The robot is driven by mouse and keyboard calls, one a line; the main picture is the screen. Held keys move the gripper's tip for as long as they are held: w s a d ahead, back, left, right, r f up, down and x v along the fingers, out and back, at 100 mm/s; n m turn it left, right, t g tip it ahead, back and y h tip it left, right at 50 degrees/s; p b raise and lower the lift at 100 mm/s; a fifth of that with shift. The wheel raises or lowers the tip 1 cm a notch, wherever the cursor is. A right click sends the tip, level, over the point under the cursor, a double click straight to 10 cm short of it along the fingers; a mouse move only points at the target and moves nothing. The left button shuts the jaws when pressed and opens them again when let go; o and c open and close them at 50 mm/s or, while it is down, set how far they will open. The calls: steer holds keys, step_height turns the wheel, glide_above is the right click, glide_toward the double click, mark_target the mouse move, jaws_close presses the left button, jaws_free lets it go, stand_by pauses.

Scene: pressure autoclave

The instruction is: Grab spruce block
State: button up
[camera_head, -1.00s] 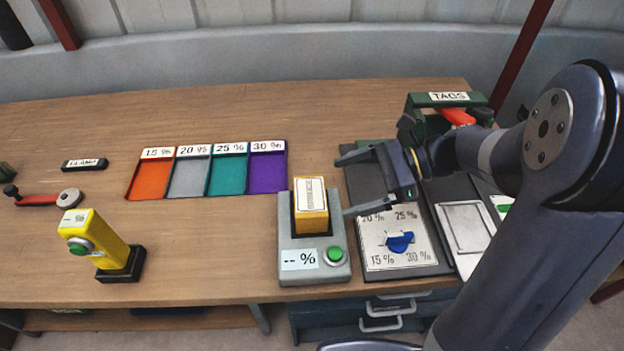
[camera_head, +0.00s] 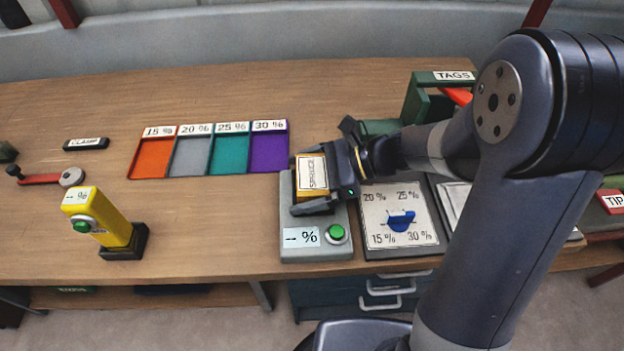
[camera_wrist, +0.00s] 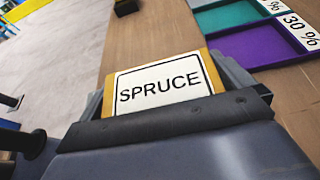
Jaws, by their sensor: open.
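The spruce block (camera_head: 312,172) is a yellow-brown block with a white label, standing on the grey scale-like device (camera_head: 303,254) with a "-- %" display and a green button. In the wrist view, the label on the spruce block (camera_wrist: 163,83) reads SPRUCE. My gripper (camera_head: 315,190) is at the block, with a finger along its near side; the far finger is mostly hidden. The wrist view shows my gripper (camera_wrist: 172,100) with the block between its open fingers. Whether the fingers touch the block cannot be told.
Orange (camera_head: 151,157), grey (camera_head: 190,157), teal (camera_head: 229,154) and purple (camera_head: 268,152) trays marked 15 to 30 % lie behind left. A dial panel (camera_head: 384,228) with a blue knob is right of the device. A yellow handheld meter (camera_head: 104,224) stands left. The table middle is clear.

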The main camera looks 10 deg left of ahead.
steer(key=c, duration=0.8)
